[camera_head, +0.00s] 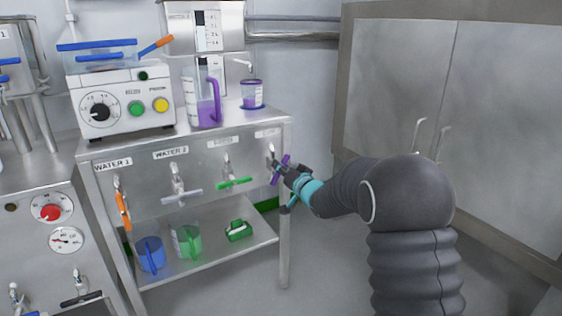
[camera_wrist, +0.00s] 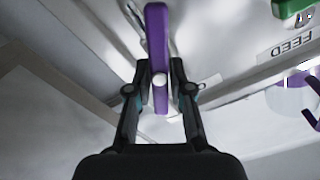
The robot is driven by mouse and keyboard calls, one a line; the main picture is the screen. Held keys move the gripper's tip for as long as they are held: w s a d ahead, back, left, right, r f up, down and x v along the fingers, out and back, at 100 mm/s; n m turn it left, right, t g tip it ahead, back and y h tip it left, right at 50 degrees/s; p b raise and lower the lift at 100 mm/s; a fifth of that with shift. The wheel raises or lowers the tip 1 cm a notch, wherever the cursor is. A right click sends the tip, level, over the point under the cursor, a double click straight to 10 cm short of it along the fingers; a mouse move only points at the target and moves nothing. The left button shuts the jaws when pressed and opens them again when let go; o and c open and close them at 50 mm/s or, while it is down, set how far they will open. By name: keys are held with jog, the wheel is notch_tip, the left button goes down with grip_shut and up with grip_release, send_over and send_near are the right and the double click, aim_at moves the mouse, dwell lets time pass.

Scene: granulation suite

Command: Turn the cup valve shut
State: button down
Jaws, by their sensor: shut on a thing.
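The cup valve's purple handle (camera_head: 285,160) is at the right end of the row of valves on the cabinet front, under a label too small to read. In the head view it stands tilted. My gripper (camera_head: 284,172) is at this handle, coming from the right, and covers part of it. In the wrist view the purple handle (camera_wrist: 157,35) runs nearly straight up the picture between the two fingers of my gripper (camera_wrist: 160,78), which is shut on it. A small cup with purple contents (camera_head: 252,93) stands on the counter under a spout.
A green-handled valve (camera_head: 234,183) is just left. Grey (camera_head: 181,196) and orange (camera_head: 123,210) handles are farther left. A purple-handled jug (camera_head: 205,108) is on the counter. Blue (camera_head: 151,254) and green (camera_head: 187,241) jugs stand on the shelf below. A grey cabinet (camera_head: 400,85) bounds the right.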

jog(key=m+p, duration=0.3)
jog(key=m, duration=0.2)
jog(key=shift+w+d+m, duration=0.1)
jog(key=shift+d+m, duration=0.05)
jog(key=shift+m, duration=0.15)
jog(key=m+p, duration=0.1)
jog(key=m, duration=0.2)
jog(key=m+p, duration=0.2)
jog(key=shift+d+f+m, duration=0.1)
jog(key=shift+f+m, duration=0.3)
jog(key=shift+f, duration=0.1)
jog(key=c, duration=1)
grip_release()
jog(key=shift+c, duration=0.2)
jog(key=v, duration=1.2)
